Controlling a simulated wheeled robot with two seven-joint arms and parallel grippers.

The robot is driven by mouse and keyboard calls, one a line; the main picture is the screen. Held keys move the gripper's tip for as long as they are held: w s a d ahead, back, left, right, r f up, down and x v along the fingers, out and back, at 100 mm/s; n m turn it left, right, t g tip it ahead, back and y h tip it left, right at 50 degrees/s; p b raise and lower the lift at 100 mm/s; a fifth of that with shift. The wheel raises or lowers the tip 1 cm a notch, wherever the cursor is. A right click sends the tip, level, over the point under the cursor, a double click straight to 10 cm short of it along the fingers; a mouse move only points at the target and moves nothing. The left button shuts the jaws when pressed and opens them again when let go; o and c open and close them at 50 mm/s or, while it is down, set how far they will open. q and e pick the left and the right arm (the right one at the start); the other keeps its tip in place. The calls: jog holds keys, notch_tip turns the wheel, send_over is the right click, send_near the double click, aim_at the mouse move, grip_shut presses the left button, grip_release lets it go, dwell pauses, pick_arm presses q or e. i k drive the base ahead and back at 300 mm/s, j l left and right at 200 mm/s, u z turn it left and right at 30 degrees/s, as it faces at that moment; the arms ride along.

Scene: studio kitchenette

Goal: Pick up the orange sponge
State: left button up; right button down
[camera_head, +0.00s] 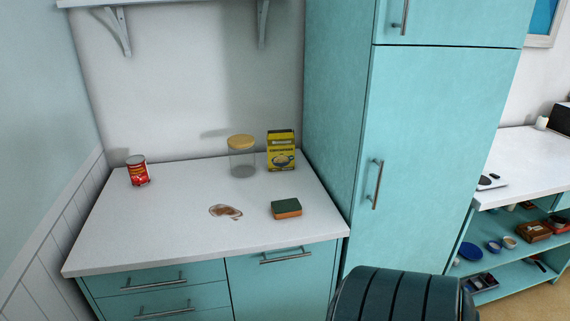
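The orange sponge (287,212) lies flat on the white countertop (178,232), near its front right part. Its top is dark green and its lower layer is orange. Nothing touches it. Neither of my grippers shows in the head view.
A brown stain (226,211) lies left of the sponge. Behind stand a glass jar (242,163) with a yellow lid and a yellow box (281,151). A red can (138,171) stands at the left. A tall teal cabinet (425,150) borders the counter's right side.

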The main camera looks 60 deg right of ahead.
aim_at(284, 208)
jog(key=z, duration=1.95)
